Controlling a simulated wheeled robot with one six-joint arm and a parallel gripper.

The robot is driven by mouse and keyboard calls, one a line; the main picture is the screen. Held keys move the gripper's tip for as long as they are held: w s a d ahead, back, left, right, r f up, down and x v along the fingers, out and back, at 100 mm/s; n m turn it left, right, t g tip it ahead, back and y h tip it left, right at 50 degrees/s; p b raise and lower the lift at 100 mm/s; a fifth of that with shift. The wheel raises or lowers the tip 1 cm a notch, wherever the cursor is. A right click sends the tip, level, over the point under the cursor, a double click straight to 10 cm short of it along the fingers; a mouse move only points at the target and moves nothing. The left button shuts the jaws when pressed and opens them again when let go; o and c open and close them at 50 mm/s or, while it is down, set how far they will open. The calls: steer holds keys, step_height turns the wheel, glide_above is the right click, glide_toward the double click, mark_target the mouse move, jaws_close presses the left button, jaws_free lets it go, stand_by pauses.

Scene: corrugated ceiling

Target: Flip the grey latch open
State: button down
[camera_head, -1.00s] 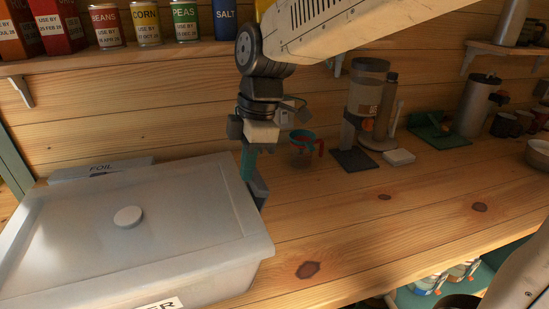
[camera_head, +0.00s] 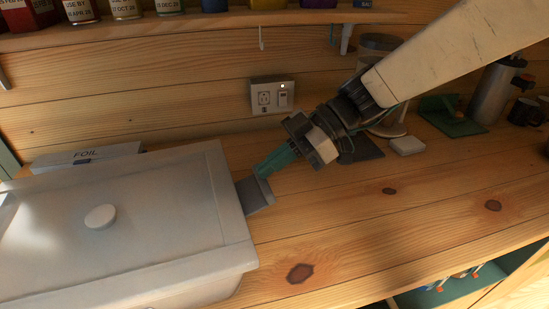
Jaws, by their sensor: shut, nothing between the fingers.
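The large grey lidded box (camera_head: 120,262) stands on the wooden counter at the left, with a round knob on its lid. The grey latch (camera_head: 255,196) is at the box's right side and sticks outward from it, over the counter. My gripper (camera_head: 263,171), with teal fingers, comes in from the upper right, tilted down to the left. Its fingers are shut and empty. The tips are right at the latch's upper edge; I cannot tell whether they touch it.
A FOIL box (camera_head: 87,154) lies behind the grey box. A wall socket (camera_head: 270,96) is behind my gripper. A white block (camera_head: 407,145), green tray (camera_head: 452,116) and metal flask (camera_head: 493,92) stand at the back right. The counter's front right is clear.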

mark_target(259, 179)
steer(key=shift+a+f, duration=0.1)
steer(key=shift+s+a+f, duration=0.2)
steer(key=shift+a+f, duration=0.1)
steer(key=shift+a, duration=0.25)
steer(key=shift+r, duration=0.1)
steer(key=shift+a+r, duration=0.1)
steer(key=shift+r, duration=0.2)
steer(key=r, duration=0.2)
steer(key=shift+s+a+r, duration=0.2)
steer(key=shift+a+r, duration=0.2)
steer(key=v, duration=1)
